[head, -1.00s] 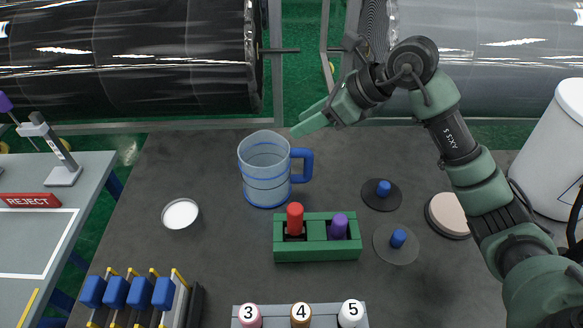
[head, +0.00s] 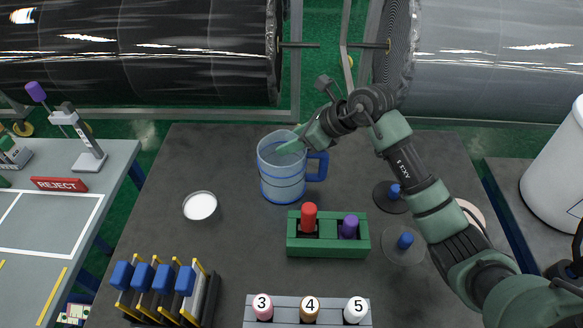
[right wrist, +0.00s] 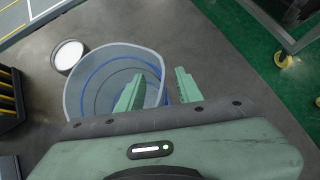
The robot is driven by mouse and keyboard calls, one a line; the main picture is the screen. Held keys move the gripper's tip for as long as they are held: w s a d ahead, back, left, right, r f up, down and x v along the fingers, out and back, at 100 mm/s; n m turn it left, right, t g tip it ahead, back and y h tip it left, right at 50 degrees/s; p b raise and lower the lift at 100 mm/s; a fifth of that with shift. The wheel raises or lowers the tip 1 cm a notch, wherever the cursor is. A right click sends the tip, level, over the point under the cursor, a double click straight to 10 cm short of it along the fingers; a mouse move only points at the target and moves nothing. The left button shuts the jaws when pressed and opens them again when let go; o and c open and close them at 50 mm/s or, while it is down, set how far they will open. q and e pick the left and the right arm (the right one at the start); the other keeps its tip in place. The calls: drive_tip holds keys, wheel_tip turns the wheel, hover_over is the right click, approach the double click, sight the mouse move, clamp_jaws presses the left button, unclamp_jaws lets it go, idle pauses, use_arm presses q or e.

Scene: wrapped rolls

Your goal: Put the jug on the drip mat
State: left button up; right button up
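The clear blue-banded jug (head: 282,178) stands upright on the dark table, its blue handle to the right. My right gripper (head: 298,146) is at the jug's rim, open. In the right wrist view, one finger of the gripper (right wrist: 158,92) lies over the mouth of the jug (right wrist: 90,82) and the other is outside its wall. Contact with the wall cannot be told. A pale round disc (head: 471,214) at the right is partly hidden by my right arm; I cannot tell if it is the drip mat. My left gripper is not in view.
A small white-filled dish (head: 200,206) is left of the jug. A green block with red and purple pegs (head: 327,248) is in front. A rack with blue blocks (head: 155,285) and a numbered tray (head: 284,316) are nearest.

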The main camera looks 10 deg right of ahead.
clamp_jaws()
idle(1.4)
